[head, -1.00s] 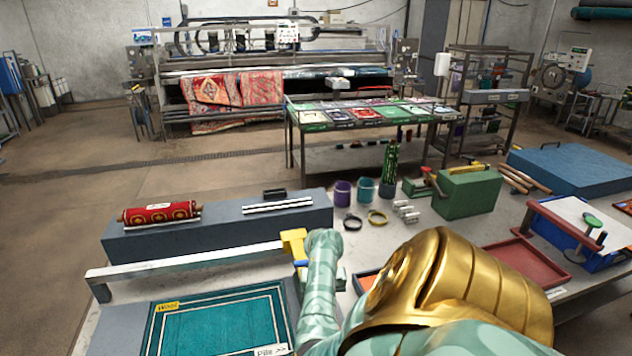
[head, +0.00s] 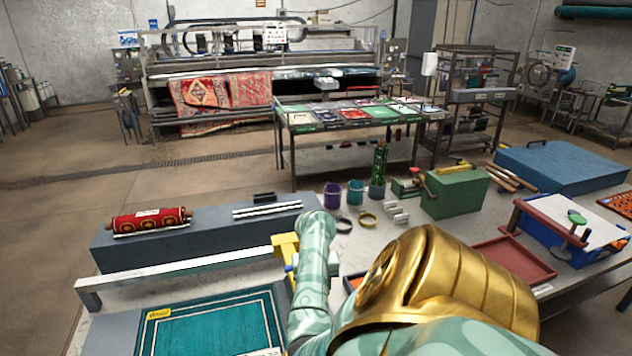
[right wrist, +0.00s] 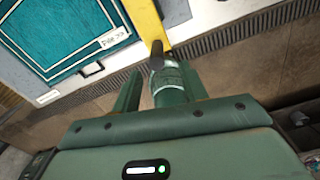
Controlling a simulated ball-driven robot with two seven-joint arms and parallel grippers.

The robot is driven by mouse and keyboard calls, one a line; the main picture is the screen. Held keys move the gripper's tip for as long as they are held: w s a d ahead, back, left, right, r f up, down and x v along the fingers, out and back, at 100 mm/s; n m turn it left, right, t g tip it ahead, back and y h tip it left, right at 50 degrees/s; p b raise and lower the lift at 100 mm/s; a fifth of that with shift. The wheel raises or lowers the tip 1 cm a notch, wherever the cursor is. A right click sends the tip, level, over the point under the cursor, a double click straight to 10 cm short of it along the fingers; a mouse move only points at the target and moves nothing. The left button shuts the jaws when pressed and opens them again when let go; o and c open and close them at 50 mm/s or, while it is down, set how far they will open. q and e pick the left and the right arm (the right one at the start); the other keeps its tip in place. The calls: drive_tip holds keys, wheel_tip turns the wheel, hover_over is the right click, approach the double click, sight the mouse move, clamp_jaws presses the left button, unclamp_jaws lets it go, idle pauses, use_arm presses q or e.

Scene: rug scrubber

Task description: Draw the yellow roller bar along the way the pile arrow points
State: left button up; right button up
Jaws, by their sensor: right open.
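The teal rug (head: 215,328) lies at the lower left in the head view, with a yellow "Wool" tag (head: 158,313) at its far corner. In the right wrist view, its "Pile >>" label (right wrist: 114,38) has arrows pointing toward the yellow bar (right wrist: 146,20). A yellow block (head: 285,246) sits at the right end of a long pale beam (head: 180,266) beyond the rug. My right forearm reaches down beside this block and hides its lower part. My right gripper (right wrist: 158,78) is open; its fingers are close to the yellow bar, but contact is unclear. My left gripper is out of view.
A red rolled rug (head: 150,221) lies on a grey block (head: 200,240) behind the beam.

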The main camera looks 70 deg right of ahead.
wheel_tip(320, 180, up, 10)
drive_tip(key=p, duration=0.3)
drive_tip(key=shift+p, duration=0.35)
drive_tip(key=shift+d+f, duration=0.1)
